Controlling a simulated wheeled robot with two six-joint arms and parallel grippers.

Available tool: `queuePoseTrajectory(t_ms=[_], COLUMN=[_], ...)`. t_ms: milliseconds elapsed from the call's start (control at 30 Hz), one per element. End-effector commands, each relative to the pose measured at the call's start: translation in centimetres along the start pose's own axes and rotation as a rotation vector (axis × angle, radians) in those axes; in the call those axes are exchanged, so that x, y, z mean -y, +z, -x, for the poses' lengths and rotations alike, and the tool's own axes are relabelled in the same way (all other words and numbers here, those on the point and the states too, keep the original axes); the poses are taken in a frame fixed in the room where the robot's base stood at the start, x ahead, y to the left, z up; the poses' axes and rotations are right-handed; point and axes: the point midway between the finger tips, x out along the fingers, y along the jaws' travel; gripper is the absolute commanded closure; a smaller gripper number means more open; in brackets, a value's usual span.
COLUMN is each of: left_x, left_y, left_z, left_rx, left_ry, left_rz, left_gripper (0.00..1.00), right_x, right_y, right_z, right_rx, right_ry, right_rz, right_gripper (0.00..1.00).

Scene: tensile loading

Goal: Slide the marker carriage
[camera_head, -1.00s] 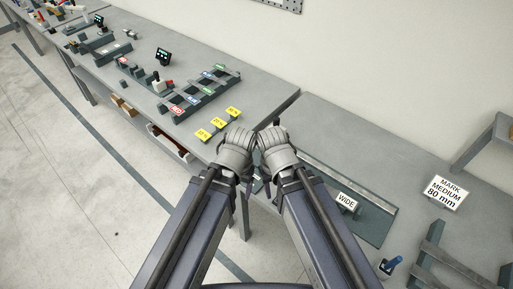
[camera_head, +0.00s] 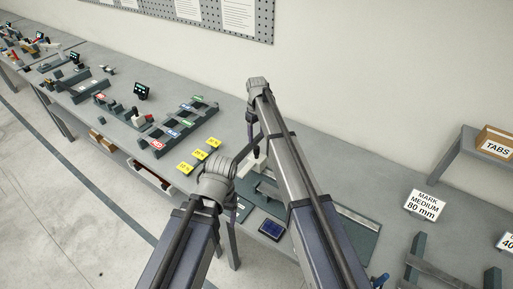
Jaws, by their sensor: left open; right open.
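A dark green mat (camera_head: 362,250) lies on the near table with a long grey rail (camera_head: 358,216) along its far side, partly hidden by my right arm. A small pale block on a dark base (camera_head: 257,162) stands between my arms; I cannot tell if it is the marker carriage. A dark blue panel (camera_head: 272,229) lies at the mat's near edge. My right gripper (camera_head: 251,130) is open, hanging over the table's back. My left gripper (camera_head: 228,207) is open near the front edge, its fingers mostly hidden by its wrist. Neither visibly holds anything.
A sign reading "MARK MEDIUM 80 mm" (camera_head: 424,204) stands right of the mat, near a grey stand (camera_head: 441,271). A box labelled TABS (camera_head: 495,142) sits on a raised shelf. Yellow cards (camera_head: 199,155) and a coloured-label rack (camera_head: 182,128) fill the left table.

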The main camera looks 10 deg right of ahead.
Motion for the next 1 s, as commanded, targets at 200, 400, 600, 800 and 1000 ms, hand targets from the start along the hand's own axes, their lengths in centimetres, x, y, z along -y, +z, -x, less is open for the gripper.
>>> queuePoseTrajectory(t_ms=[200, 400, 600, 800, 1000], left_x=[-0.1, -0.2, -0.5, -0.7, -0.7], left_y=[0.0, -0.1, -0.3, -0.4, -0.5], left_z=[-0.7, -2.6, -5.2, -7.4, -7.9], left_rx=[0.000, 0.000, 0.000, 0.000, 0.000], left_ry=[0.000, -0.001, -0.002, -0.002, -0.003], left_rz=[-0.001, -0.005, -0.011, -0.013, -0.013], left_gripper=[0.25, 0.25, 0.25, 0.25, 0.25], right_x=[0.1, 0.1, 0.1, 0.1, 0.1], right_y=[0.1, 0.1, 0.1, 0.1, 0.1], right_z=[-0.8, -2.6, -5.2, -7.4, -7.9], right_rx=[0.000, 0.000, 0.001, 0.001, 0.001], right_ry=[0.000, 0.000, 0.000, 0.000, 0.000], right_rz=[-0.001, -0.001, -0.002, -0.002, -0.002], right_gripper=[0.36, 0.36, 0.36, 0.36, 0.36])
